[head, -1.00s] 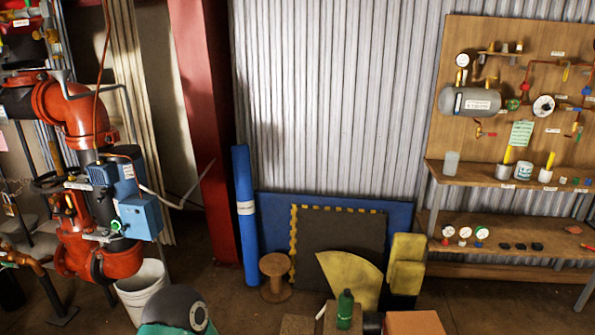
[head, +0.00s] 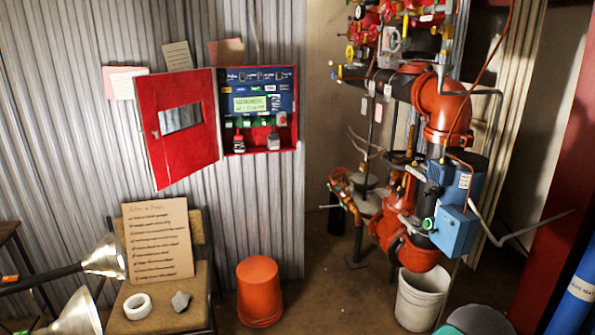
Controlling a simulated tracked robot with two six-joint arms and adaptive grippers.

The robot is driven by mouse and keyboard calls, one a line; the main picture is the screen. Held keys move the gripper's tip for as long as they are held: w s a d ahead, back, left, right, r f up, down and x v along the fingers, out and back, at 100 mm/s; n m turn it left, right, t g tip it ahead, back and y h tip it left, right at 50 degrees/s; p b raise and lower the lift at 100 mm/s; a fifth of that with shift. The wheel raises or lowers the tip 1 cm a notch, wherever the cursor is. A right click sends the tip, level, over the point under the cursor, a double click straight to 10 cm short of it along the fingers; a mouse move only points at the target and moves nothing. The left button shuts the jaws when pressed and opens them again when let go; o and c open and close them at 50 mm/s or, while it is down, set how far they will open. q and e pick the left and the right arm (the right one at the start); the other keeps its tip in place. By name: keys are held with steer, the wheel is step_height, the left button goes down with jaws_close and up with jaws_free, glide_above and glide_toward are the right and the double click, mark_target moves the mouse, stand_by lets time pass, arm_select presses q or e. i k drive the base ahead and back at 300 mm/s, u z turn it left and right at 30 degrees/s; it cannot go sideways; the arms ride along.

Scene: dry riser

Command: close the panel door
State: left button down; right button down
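The panel door (head: 181,125) is red with a small window. It stands open, swung out to the left of its red wall panel box (head: 259,152). The open box shows a dark blue face with labels, a green display (head: 250,104), a row of green parts and two small items at its bottom. The door's hinge side meets the box's left edge. Neither of my grippers is in view.
A chair (head: 205,295) holding a written board (head: 157,240), a tape roll (head: 137,306) and a grey lump stands below the door. Silver lamp heads (head: 104,258) are at lower left. An orange bucket (head: 260,290) stands below the box; red-and-blue pipework (head: 455,215) and a white bucket (head: 419,300) stand right.

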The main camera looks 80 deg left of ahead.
mark_target(177, 155)
steer(key=z, duration=1.85)
steer(key=i, duration=0.1)
steer(key=u, duration=2.65)
steer(key=i, duration=0.15)
steer(key=u, duration=1.5)
steer(key=i, duration=0.2)
steer(key=u, duration=1.95)
steer(key=k, duration=0.4)
steer(key=u, duration=0.45)
steer(key=i, duration=1.5)
steer(key=z, duration=0.45)
